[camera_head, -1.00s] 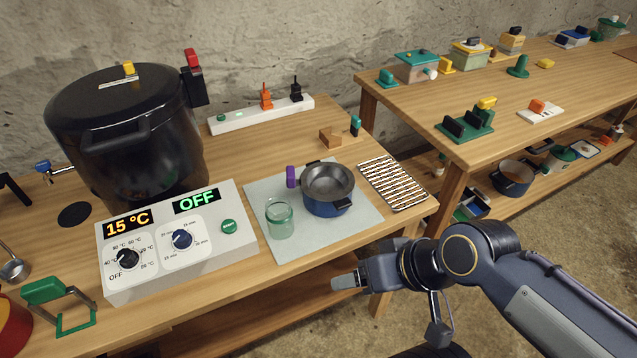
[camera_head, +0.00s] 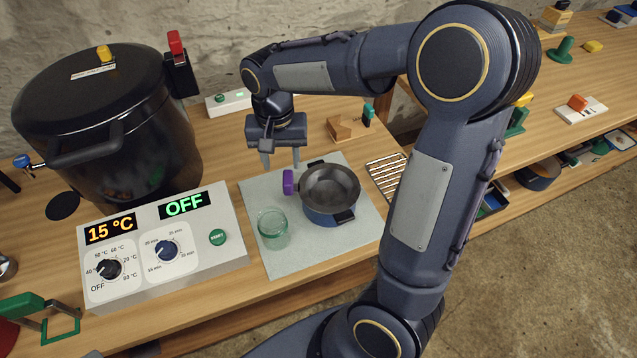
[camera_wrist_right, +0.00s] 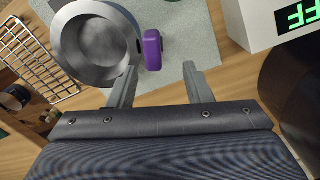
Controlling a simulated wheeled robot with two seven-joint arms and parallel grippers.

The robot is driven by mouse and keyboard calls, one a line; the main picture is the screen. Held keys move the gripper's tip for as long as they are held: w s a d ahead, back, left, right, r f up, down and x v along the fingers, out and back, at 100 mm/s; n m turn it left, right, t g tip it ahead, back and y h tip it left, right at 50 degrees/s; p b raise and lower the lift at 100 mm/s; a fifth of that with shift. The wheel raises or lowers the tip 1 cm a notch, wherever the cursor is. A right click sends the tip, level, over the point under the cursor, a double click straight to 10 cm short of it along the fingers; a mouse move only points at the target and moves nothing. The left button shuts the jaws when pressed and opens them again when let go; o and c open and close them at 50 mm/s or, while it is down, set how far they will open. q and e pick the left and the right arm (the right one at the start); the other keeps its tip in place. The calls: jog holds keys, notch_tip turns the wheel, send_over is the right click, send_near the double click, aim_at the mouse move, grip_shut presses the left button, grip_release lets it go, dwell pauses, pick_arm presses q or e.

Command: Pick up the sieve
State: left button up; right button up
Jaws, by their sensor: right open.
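The sieve (camera_head: 330,184) is a grey metal bowl with a purple handle (camera_head: 288,182) on its left side. It sits in a blue pot (camera_head: 328,216) with dark side grips on a pale mat (camera_head: 300,264). My right gripper (camera_head: 281,163) points down, open and empty, just behind and above the purple handle. In the right wrist view the sieve (camera_wrist_right: 95,45) is at upper left. The purple handle (camera_wrist_right: 152,50) stands just beyond the gap between the open fingertips (camera_wrist_right: 160,70), nearer the left finger. I cannot tell whether they touch. My left gripper is not in view.
A green-tinted glass jar (camera_head: 273,228) stands left of the pot on the mat. A control box (camera_head: 165,255) and a large black canner (camera_head: 110,130) are farther left. A wire rack (camera_head: 385,175) lies to the right, and a wooden block (camera_head: 346,127) behind.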

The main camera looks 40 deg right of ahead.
aim_at(287, 177)
jog(key=f, duration=0.3)
jog(key=s+f, duration=0.1)
jog(key=f, duration=0.1)
jog(key=shift+d+f, duration=0.3)
jog(key=shift+f, duration=0.05)
jog(key=shift+w+f, duration=0.1)
jog(key=shift+f, duration=0.4)
grip_shut()
